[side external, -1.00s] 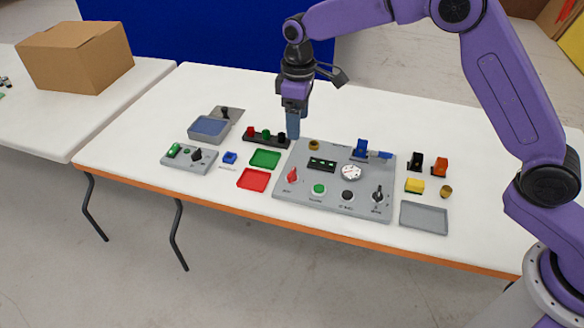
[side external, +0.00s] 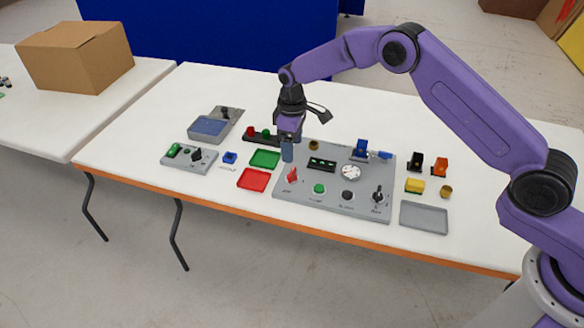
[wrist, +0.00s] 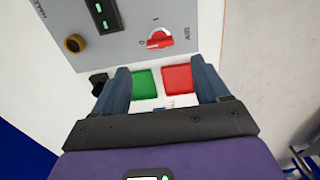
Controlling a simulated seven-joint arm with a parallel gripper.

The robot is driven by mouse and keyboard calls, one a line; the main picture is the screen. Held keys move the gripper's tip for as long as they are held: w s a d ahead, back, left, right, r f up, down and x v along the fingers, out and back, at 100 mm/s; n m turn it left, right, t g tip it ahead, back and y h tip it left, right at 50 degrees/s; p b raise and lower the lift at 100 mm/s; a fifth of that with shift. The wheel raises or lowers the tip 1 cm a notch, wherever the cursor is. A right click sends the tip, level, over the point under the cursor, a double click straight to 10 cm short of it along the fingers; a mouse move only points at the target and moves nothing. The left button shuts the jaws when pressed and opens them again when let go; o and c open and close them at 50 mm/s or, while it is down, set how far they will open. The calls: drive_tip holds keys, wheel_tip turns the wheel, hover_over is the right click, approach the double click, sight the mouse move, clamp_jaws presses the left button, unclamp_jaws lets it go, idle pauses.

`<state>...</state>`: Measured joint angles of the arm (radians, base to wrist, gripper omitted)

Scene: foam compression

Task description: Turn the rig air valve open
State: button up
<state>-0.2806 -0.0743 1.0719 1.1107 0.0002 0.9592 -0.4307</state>
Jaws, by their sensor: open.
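The air valve is a red knob (side external: 293,174) at the front left of the grey panel (side external: 330,206). In the wrist view the knob (wrist: 160,40) lies beyond the fingertips, beside an "AIR" label and marks that look like 0 and I. Which mark it points at is too small to tell. My gripper (side external: 288,155) points down above the panel's left edge, behind the knob and apart from it. In the wrist view my gripper (wrist: 162,78) is open, with nothing between its fingers.
A green tray (side external: 265,159) and a red tray (side external: 253,179) lie left of the panel. A black block with coloured buttons (side external: 258,136) stands behind. The panel also carries a green button (side external: 319,188), a black button (side external: 347,195) and a black switch (side external: 378,195).

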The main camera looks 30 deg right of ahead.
sight(292, 172)
wheel_tip(292, 172, down, 9)
drive_tip(key=shift+r, duration=0.1)
idle(0.3)
drive_tip(key=c, duration=1.1)
